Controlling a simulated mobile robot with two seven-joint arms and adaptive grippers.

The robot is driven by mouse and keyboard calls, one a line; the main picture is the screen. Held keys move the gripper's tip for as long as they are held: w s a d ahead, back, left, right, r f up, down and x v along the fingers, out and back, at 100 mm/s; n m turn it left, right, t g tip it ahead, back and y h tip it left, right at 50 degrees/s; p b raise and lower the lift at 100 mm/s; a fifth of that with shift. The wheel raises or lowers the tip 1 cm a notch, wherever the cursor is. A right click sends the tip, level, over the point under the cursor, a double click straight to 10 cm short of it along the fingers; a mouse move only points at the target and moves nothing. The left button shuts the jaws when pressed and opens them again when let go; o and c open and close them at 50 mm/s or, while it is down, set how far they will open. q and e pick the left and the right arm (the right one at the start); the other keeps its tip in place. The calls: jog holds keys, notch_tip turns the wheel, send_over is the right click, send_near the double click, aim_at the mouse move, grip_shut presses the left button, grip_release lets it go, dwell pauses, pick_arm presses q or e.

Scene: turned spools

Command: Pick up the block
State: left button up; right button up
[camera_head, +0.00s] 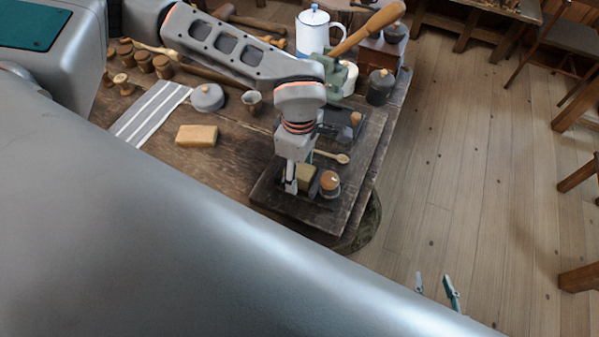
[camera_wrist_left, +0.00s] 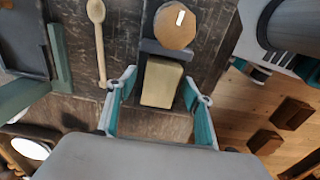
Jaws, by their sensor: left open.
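A tan block (camera_head: 305,178) sits on the dark board at the table's near right corner. In the head view my left gripper (camera_head: 291,183) reaches down from above and partly hides it. In the left wrist view the block (camera_wrist_left: 162,84) lies between the teal fingers of my left gripper (camera_wrist_left: 159,88). The fingers are apart, with a gap on each side of the block. My right gripper (camera_head: 435,288) shows only its teal fingertips, apart and empty, over the floor at the lower right of the head view.
A wooden-lidded jar (camera_head: 329,182) stands close beside the block, and a wooden spoon (camera_head: 331,156) lies behind it. Another tan block (camera_head: 197,135) lies further left by a striped cloth (camera_head: 152,110). A white enamel pot (camera_head: 320,30) stands at the back.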

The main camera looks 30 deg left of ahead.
pick_arm(q)
jog(key=c, duration=1.2)
jog(key=shift+r, duration=0.15)
